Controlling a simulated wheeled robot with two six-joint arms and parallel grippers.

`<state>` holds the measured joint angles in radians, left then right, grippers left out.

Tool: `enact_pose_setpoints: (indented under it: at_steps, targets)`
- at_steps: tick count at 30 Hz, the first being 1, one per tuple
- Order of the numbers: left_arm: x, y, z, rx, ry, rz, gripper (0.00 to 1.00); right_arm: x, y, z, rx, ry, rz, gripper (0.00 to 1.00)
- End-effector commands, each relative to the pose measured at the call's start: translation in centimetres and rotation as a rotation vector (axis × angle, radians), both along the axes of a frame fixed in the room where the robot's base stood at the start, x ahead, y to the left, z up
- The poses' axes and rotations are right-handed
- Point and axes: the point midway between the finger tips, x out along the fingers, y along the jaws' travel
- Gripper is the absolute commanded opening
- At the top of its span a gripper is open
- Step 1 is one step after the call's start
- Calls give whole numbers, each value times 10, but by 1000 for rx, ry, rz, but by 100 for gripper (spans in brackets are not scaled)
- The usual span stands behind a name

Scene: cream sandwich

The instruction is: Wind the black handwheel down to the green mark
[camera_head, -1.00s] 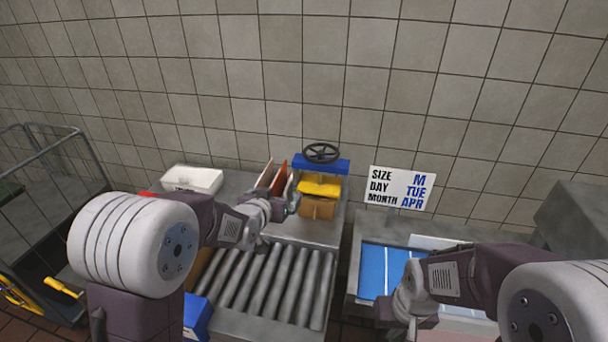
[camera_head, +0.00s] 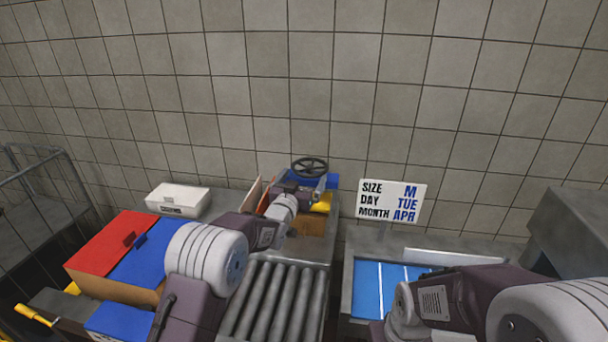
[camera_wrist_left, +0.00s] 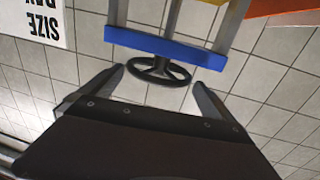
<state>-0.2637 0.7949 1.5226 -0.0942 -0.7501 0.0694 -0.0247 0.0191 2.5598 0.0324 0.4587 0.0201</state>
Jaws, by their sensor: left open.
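The black handwheel (camera_head: 309,167) stands above a blue crossbar (camera_head: 327,181) on a frame at the back of the roller table. In the left wrist view, which looks upside down, the handwheel (camera_wrist_left: 158,70) lies between the spread fingertips of my left gripper (camera_wrist_left: 159,77), beside the blue crossbar (camera_wrist_left: 165,46). The gripper is open and empty; I cannot tell whether a finger touches the rim. In the head view my left gripper (camera_head: 307,187) is just in front of and below the wheel, partly covering the frame. I see no green mark. My right gripper's fingers are out of frame.
A yellow block (camera_head: 322,203) sits in the frame below the crossbar. Rollers (camera_head: 275,300) run toward me. A sign (camera_head: 391,201) reads M, TUE, APR. A white box (camera_head: 178,199) and a red-and-blue-topped carton (camera_head: 105,240) are at left. A blue surface (camera_head: 368,287) is at right.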

Motion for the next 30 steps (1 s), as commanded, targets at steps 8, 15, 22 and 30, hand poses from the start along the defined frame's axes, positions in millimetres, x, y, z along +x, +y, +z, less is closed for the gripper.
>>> enact_pose_setpoints:
  at_steps: [8, 15, 22, 30]
  targets:
    - [10, -3, 0, 0, 0, 0, 100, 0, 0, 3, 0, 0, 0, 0]
    - [10, -3, -1, 0, 1, 0, 69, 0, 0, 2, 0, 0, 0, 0]
    - [10, -2, -1, 1, 1, -10, 53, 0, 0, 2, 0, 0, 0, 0]
    - [14, 7, 1, 2, 1, -127, 51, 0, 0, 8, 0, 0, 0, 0]
